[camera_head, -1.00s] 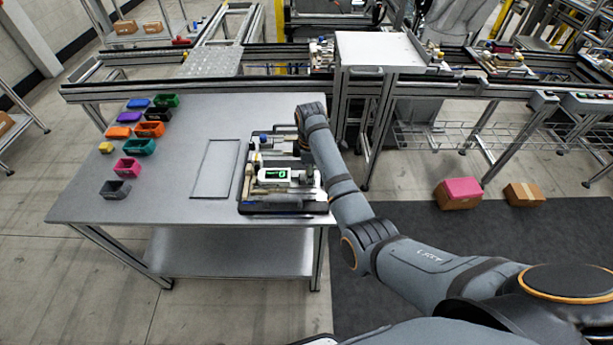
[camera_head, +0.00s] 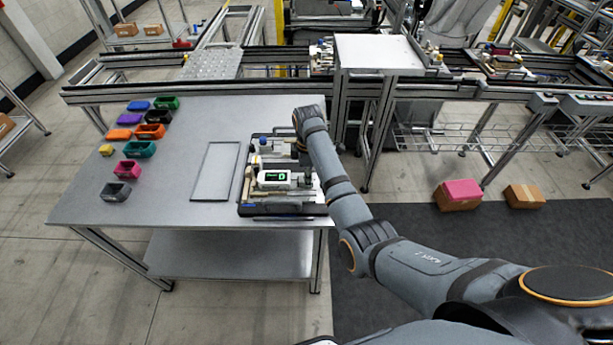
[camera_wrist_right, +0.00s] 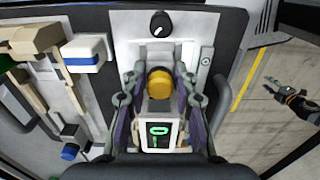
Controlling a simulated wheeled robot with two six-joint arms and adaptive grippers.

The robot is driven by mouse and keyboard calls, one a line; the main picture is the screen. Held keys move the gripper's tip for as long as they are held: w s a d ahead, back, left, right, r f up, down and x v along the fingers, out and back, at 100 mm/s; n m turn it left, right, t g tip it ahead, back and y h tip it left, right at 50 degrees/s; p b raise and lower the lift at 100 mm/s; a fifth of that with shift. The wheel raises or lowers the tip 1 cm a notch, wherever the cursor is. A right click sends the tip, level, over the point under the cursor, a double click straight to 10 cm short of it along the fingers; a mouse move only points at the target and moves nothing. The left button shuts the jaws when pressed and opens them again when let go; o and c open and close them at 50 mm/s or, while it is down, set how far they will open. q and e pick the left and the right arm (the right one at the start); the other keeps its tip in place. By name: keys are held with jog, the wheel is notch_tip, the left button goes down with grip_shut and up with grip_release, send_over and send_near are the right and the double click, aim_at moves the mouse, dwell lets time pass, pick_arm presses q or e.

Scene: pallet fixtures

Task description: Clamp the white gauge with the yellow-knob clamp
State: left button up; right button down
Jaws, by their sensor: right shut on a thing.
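The white gauge (camera_head: 273,179) with a green digital display lies on the fixture pallet (camera_head: 283,210) at the table's right side. In the right wrist view, the gauge (camera_wrist_right: 161,132) is at the lower middle, partly hidden by my gripper. The yellow-knob clamp (camera_wrist_right: 159,84) stands just beyond the display. My right gripper (camera_wrist_right: 162,78) is shut on the yellow knob, one finger on each side. In the head view, my right arm hides much of the clamp. A small gripper, apparently my left (camera_wrist_right: 285,92), hangs open and empty over the floor in the wrist view.
A black dial (camera_wrist_right: 160,22) sits beyond the knob. A blue-and-white block (camera_wrist_right: 84,54) and wooden parts stand to its left. Coloured bins (camera_head: 140,149) line the table's left side. An empty rectangular frame (camera_head: 215,171) lies left of the pallet.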

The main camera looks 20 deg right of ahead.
jog(key=shift+w+a+p, duration=0.15)
jog(key=shift+w+a, duration=0.05)
jog(key=shift+a, duration=0.35)
jog(key=shift+w+a+p, duration=0.15)
jog(key=shift+a, duration=0.35)
jog(key=c, duration=1.2)
grip_release()
notch_tip(320, 180, up, 8)
jog(key=p, duration=0.9)
jog(key=shift+r+p, duration=0.1)
jog(key=shift+p, duration=0.25)
